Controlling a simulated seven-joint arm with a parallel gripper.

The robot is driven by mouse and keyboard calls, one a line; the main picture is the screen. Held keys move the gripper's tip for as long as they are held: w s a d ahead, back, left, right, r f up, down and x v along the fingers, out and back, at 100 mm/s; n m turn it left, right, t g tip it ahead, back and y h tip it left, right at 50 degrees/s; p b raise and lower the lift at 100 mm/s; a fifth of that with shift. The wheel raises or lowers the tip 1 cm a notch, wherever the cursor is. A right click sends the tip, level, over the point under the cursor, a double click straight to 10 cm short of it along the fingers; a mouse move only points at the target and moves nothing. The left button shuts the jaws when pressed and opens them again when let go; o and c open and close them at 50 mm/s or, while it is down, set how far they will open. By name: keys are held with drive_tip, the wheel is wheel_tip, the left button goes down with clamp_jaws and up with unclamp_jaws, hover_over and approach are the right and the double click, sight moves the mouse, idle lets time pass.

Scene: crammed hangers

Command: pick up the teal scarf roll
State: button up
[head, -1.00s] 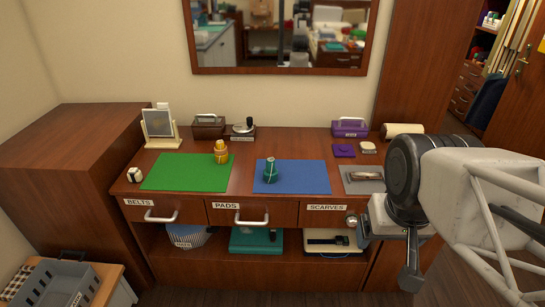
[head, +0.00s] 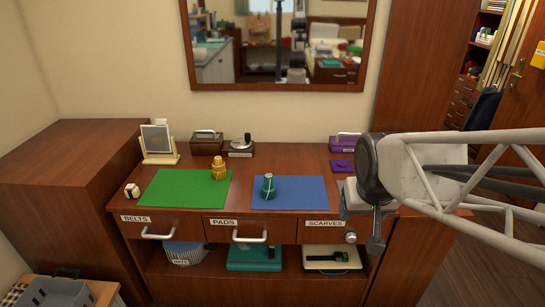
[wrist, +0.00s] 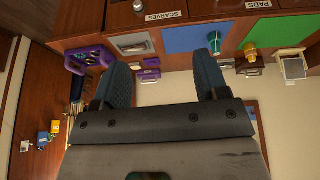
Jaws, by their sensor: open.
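The teal scarf roll (head: 268,187) stands upright on the blue mat (head: 305,192) on the dresser top, with a light band around it. It also shows, inverted, in the wrist view (wrist: 215,42), above the finger on the picture's right. My gripper (head: 363,238) is at the dresser's front right, right of the roll and apart from it. In the wrist view my two fingers (wrist: 162,82) are spread wide with nothing between them. My arm hides the dresser's right end in the head view.
A mirror stand (head: 157,143), boxes (head: 208,142) and a purple case (head: 346,147) line the back. The wall mirror (head: 275,88) hangs behind. Drawer handles (head: 250,237) stick out in front.

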drive_tip(key=w+a+f+t, duration=0.1)
drive_tip(key=w+a+f, duration=0.1)
drive_tip(key=w, duration=0.6)
drive_tip(key=w+a+f+t, duration=0.2)
drive_tip(key=w, duration=0.5)
drive_tip(key=n+t+y, duration=0.4)
drive_tip(key=t+y, duration=0.1)
approach(267, 176)
drive_tip(key=x, duration=0.2)
drive_tip(key=f+x, duration=0.1)
drive_tip(key=x, duration=0.1)
drive_tip(key=shift+w+f, duration=0.1)
drive_tip(key=shift+w, duration=0.1)
drive_tip(key=shift+w, duration=0.15)
drive_tip(key=shift+x, duration=1.1)
drive_tip(key=shift+w+f, duration=0.15)
drive_tip(key=shift+x, duration=2.45)
drive_tip(key=shift+w+d, duration=0.1)
drive_tip(key=shift+d, duration=0.1)
drive_tip(key=c, duration=1.1)
